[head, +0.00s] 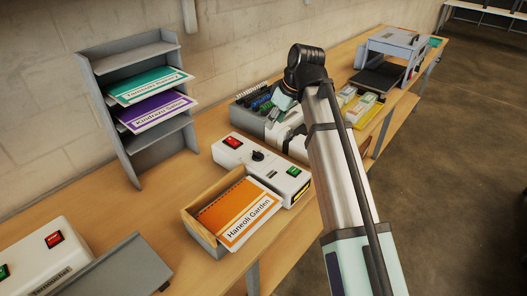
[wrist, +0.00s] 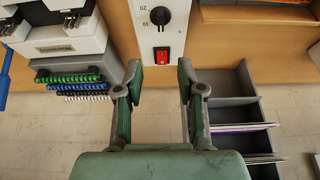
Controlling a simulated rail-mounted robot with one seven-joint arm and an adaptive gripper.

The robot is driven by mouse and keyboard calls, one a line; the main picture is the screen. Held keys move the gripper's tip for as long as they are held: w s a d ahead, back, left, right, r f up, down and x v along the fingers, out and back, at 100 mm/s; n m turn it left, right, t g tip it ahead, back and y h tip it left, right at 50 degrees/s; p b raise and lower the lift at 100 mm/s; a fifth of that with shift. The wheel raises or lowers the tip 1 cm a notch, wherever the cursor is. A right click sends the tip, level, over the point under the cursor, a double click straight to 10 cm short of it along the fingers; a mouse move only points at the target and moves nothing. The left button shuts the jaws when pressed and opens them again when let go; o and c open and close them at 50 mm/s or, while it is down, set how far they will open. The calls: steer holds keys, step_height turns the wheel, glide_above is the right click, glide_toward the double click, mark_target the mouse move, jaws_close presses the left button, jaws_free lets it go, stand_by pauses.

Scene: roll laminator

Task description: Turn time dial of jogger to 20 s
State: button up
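The jogger (head: 225,158) is a white box on the bench in the head view, with a black dial (head: 258,156) and a red switch (head: 233,142). In the wrist view, the jogger's dial (wrist: 160,16) is at the top edge, with "20" printed at its upper left. The red switch (wrist: 162,54) is below it. The dial's exact setting is too small to read. My gripper (wrist: 160,76) is open and empty, its fingertips apart, short of the switch and dial in the picture. In the head view the gripper is not clearly visible around my arm.
A wooden tray (head: 192,226) holding an orange "Haneoli Garden" booklet (head: 238,212) adjoins the jogger's front. A grey shelf (head: 128,52) with booklets stands at the back left. A binding machine (wrist: 62,40) with coloured combs (wrist: 80,86) is at the wrist view's left.

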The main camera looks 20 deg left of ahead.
mark_target(259, 153)
steer(key=p+x, duration=0.4)
steer(key=x, duration=1.3)
steer(key=shift+s+f+p, duration=0.1)
steer(key=shift+p, duration=0.25)
jaws_close()
